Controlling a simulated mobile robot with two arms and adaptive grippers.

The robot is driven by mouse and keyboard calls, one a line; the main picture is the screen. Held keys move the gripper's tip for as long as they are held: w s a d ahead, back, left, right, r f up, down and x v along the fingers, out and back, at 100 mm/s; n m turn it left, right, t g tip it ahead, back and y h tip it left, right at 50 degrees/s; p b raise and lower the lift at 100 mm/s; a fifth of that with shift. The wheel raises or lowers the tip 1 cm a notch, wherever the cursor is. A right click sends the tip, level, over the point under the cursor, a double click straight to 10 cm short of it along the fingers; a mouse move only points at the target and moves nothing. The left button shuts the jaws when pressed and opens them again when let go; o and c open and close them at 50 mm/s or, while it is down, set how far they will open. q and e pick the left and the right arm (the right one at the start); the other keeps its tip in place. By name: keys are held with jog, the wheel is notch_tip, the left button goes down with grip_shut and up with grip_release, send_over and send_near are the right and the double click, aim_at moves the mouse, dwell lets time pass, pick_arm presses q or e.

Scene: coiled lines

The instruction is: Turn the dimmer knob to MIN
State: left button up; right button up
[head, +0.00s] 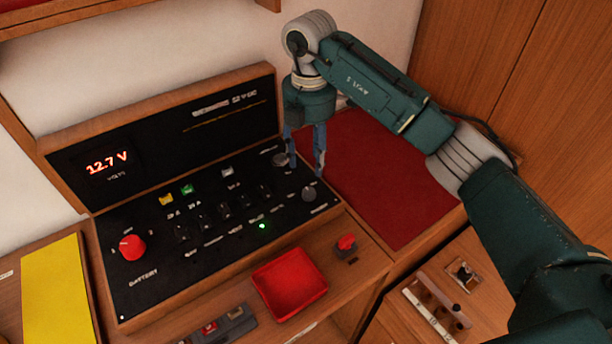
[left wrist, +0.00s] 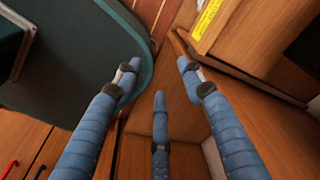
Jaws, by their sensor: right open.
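The black control panel (head: 150,215) fills the left and middle of the head view. Two round knobs sit at its right end: a dark knob (head: 309,193) nearer the front, and a grey knob (head: 281,158) behind it. Their labels are too small to read, so I cannot tell which is the dimmer or how it is set. My right gripper (head: 306,165) points down over this end, open, with one finger beside the grey knob and one behind the dark knob. I cannot tell whether it touches either. My left gripper (left wrist: 160,80) is open and empty, away from the panel.
A red battery knob (head: 132,247) and several switches are on the panel, with a lit 12.7 V display (head: 107,162) behind. A red tray (head: 290,284) and a red-topped switch (head: 346,243) sit in front. A red mat (head: 385,180) lies right, under my right arm.

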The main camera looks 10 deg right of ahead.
aim_at(309, 191)
jog(key=shift+s+f+p, duration=0.25)
jog(key=shift+s+f, duration=0.15)
jog(key=shift+f, duration=0.2)
jog(key=shift+s+f+p, duration=0.25)
jog(key=shift+s+f, duration=0.1)
jog(key=shift+f, duration=0.2)
notch_tip(309, 191, down, 4)
jog(key=shift+w+r+p, duration=0.15)
jog(key=shift+r+p, duration=0.1)
jog(key=shift+p, duration=0.3)
notch_tip(309, 191, down, 4)
jog(key=shift+w+r+p, duration=0.1)
jog(key=shift+w+p, duration=0.05)
jog(key=shift+p, duration=0.25)
jog(key=shift+c, duration=1.3)
grip_shut()
pick_arm(q)
jog(key=s+r, duration=0.2)
jog(key=s, duration=0.3)
jog(key=shift+s+r+g, duration=0.2)
jog(key=shift+r+g, duration=0.1)
jog(key=shift+r, duration=0.1)
jog(key=shift+w, duration=0.1)
